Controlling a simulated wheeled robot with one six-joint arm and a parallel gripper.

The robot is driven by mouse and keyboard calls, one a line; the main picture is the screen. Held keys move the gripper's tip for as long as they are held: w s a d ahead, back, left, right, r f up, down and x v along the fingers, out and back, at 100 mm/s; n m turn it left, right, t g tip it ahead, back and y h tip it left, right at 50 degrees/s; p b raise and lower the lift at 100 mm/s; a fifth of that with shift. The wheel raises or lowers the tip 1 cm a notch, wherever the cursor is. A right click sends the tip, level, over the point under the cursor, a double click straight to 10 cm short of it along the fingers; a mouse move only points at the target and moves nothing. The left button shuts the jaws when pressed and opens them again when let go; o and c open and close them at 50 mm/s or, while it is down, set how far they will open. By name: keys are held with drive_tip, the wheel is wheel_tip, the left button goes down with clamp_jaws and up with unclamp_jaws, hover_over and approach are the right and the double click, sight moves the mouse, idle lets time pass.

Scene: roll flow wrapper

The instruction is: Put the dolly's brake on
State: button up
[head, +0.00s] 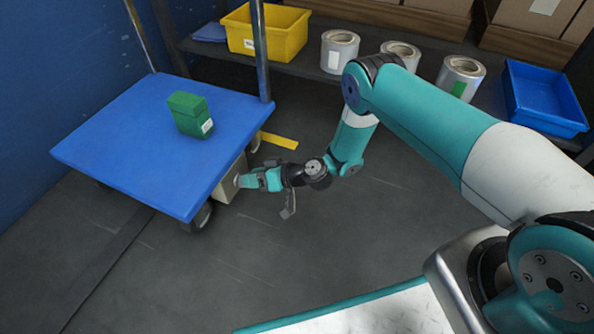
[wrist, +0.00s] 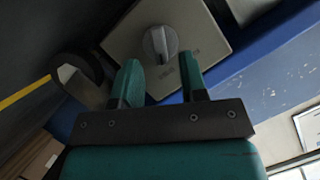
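The dolly (head: 110,140) has a flat blue deck on wheels and stands at the left in the head view. A beige box (head: 228,185) is fixed under its near right edge. In the wrist view the face of this box (wrist: 122,42) carries a round grey knob (wrist: 160,44) with a raised grip bar and small dark marks beside it that I cannot read. My gripper (wrist: 161,76) is open, its two teal fingers apart, with the knob just beyond and between the tips. Contact is not clear. In the head view my gripper (head: 248,181) hides the knob.
A green box (head: 188,115) stands on the deck. A dark wheel (head: 200,217) shows below the deck. A yellow strip (head: 280,141) lies on the floor nearby. A shelf behind holds a yellow bin (head: 265,35), silver rolls and a blue bin (head: 545,98). The floor in front is clear.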

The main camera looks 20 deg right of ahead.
drive_tip(key=p+v, duration=0.8)
drive_tip(key=v, duration=0.7)
drive_tip(key=shift+s+d+r, duration=0.15)
drive_tip(key=shift+s+d, duration=0.05)
drive_tip(key=shift+d, duration=0.05)
drive_tip(key=s+a+r+n+g+h+p, duration=0.1)
drive_tip(key=a+r+n+g+h+p, duration=0.15)
drive_tip(key=r, duration=1.45)
drive_tip(key=s+a+r+n+g+h+p, duration=0.1)
drive_tip(key=a+r+g+p, duration=0.25)
drive_tip(key=r, duration=1.35)
drive_tip(key=s+d+r+m+h+p, duration=0.1)
drive_tip(key=s+d+r+h+p, duration=0.2)
drive_tip(key=s+r, duration=0.7)
drive_tip(key=s+d+r+m+h+p, duration=0.2)
drive_tip(key=s+d+r+p, duration=0.1)
drive_tip(key=s+r, duration=0.65)
wheel_tip(320, 180, up, 39)
drive_tip(key=p, duration=3.8)
drive_tip(key=shift+f, duration=0.2)
drive_tip(key=shift+a, duration=0.15)
